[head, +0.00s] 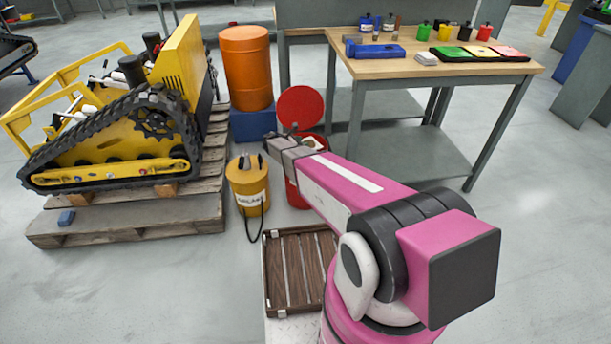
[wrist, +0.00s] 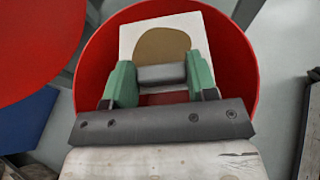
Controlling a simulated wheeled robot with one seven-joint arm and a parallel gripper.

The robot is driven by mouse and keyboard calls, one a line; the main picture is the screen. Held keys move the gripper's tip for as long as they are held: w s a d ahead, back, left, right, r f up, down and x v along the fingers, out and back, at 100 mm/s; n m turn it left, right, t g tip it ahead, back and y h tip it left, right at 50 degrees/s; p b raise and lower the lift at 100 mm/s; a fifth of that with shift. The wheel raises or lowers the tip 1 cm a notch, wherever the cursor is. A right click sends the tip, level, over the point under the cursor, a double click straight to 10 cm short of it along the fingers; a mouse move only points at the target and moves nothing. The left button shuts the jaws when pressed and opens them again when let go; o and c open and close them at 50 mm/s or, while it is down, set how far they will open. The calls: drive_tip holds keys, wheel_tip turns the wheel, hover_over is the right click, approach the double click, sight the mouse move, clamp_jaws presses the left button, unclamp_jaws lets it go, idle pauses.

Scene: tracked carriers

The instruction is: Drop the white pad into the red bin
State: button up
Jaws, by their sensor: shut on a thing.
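The red bin (head: 294,194) stands on the floor left of the workbench, its round red lid (head: 300,106) raised open. In the wrist view the bin's round mouth (wrist: 243,62) lies below my gripper, with the lid (wrist: 35,45) at the left. The white pad (wrist: 134,34) has a brown round stain and shows within the mouth's outline. My gripper (wrist: 162,82) is shut on the pad, with green fingers at either side of a grey rounded piece. In the head view my gripper (head: 284,146) is at the bin's top, and my arm hides part of the bin.
A yellow can (head: 248,190) with a black hose stands left of the bin. An orange drum (head: 246,65) is behind, and a tracked yellow machine (head: 120,130) sits on pallets at left. The workbench (head: 385,68) is at right. A slatted wooden tray (head: 283,268) is in front.

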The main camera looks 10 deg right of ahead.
drive_tip(key=o, duration=1)
drive_tip(key=v, duration=1)
drive_tip(key=shift+s+a+r, duration=0.1)
drive_tip(key=shift+a+r, duration=0.1)
drive_tip(key=shift+a, duration=0.05)
